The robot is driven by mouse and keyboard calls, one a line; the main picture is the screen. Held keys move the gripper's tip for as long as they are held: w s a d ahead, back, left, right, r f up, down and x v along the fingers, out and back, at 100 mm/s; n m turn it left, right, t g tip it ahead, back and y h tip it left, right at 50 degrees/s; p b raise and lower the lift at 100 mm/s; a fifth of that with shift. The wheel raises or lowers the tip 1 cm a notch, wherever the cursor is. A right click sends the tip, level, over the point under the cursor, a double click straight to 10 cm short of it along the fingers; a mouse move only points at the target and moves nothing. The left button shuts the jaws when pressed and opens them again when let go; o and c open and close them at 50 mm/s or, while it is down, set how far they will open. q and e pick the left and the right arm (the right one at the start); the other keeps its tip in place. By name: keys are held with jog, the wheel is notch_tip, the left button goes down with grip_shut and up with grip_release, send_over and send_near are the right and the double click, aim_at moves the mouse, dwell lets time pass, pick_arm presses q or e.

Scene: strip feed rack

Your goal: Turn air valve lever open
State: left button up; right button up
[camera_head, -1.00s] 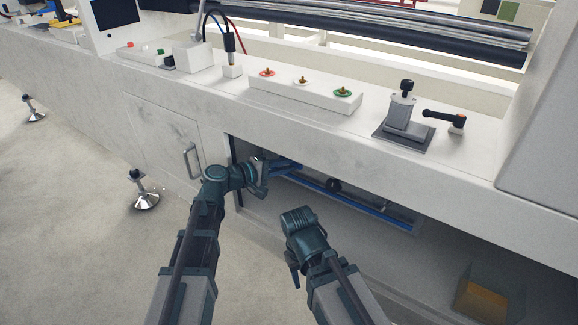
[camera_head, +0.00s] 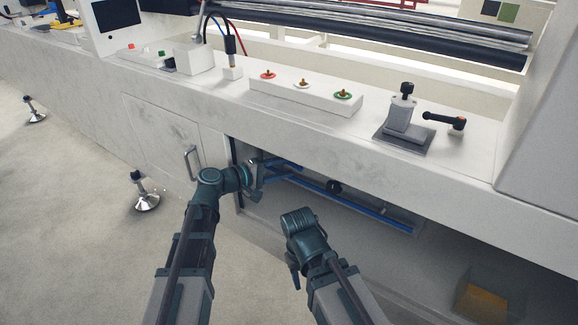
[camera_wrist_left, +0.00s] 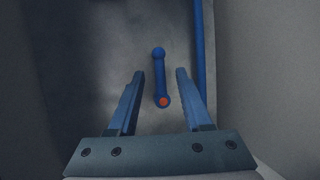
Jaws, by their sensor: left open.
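The air valve lever (camera_wrist_left: 161,78) is a short blue bar with an orange-red spot at its near end, seen in the left wrist view. It lies lengthwise between the two fingers of my left gripper (camera_wrist_left: 158,78), with gaps on both sides. The gripper is open and does not touch it. In the head view my left gripper (camera_head: 290,168) reaches into the open bay under the machine's top; I cannot make out the lever there. My right arm's wrist end (camera_head: 300,224) hangs in front of the bay; its jaws are not clear.
A blue pipe (camera_head: 368,213) runs along the bay, with a dark round part (camera_head: 334,186) on it. It passes right of the lever in the wrist view (camera_wrist_left: 200,55). A cabinet door handle (camera_head: 191,163) is left of the bay. A box with orange contents (camera_head: 485,302) sits lower right.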

pick_arm(q)
jog(key=p+v, duration=0.2)
jog(key=v, duration=1)
jog(key=shift+s, duration=0.1)
jog(key=s+d+f+m+g+y+p, duration=0.2)
jog(key=s+d+m+g+y+p, duration=0.5)
jog(key=s+p, duration=0.3)
jog(key=s+a+r+m+g+y+p, duration=0.2)
jog(key=s+a+m+y+p, duration=0.1)
jog(key=s+y+p, duration=0.45)
notch_tip(320, 180, up, 38)
jog(key=s+p, duration=0.1)
jog(key=p, duration=3.7)
jog(key=shift+a+m+t+p, duration=0.3)
jog(key=shift+a+m, duration=0.1)
jog(key=shift+a, duration=0.1)
